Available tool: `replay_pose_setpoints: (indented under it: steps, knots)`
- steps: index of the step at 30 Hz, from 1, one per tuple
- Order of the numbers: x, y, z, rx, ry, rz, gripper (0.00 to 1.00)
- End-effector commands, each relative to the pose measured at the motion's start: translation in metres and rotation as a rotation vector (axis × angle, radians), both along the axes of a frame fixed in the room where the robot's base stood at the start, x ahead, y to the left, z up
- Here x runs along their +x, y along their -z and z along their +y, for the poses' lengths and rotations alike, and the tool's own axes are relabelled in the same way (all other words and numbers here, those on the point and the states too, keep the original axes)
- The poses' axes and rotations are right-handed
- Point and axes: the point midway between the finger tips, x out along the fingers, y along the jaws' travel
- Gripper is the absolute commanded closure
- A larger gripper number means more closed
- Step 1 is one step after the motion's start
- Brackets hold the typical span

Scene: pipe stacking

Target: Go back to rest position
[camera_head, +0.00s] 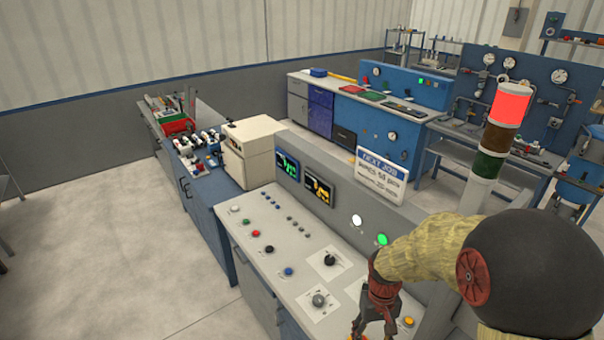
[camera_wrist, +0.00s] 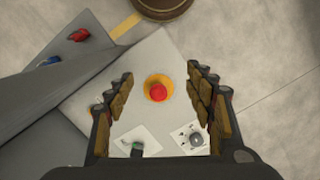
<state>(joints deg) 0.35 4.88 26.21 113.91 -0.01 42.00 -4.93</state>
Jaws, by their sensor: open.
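My gripper (camera_head: 374,325) hangs low over the right end of the grey control console in the head view, partly cut off by the lower frame edge. In the wrist view my gripper (camera_wrist: 162,88) has its two fingers wide apart with nothing held between them. A red push button on a yellow base (camera_wrist: 158,88) shows below, in the gap between the fingers. A stacked column with a red top (camera_head: 510,104), brown and green sections and a pale lower part stands upright left of my arm, apart from the gripper.
The control console (camera_head: 300,235) carries buttons, black and grey knobs, and two screens. A white sign (camera_head: 381,176) stands behind it. A beige box (camera_head: 250,150) is at its far end. In the wrist view, a round brown object (camera_wrist: 160,8) is at the top edge. Open floor (camera_head: 90,180) lies left.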

Motion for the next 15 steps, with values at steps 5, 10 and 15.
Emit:
replay_pose_setpoints:
  steps: [5, 10, 15]
  knots:
    - [-0.03, -0.033, 0.001, -0.004, 0.033, -0.052, 0.46]
    - [-0.063, -0.064, 0.001, -0.004, 0.061, -0.141, 0.46]
    - [-0.097, -0.084, 0.002, -0.001, 0.079, -0.256, 0.46]
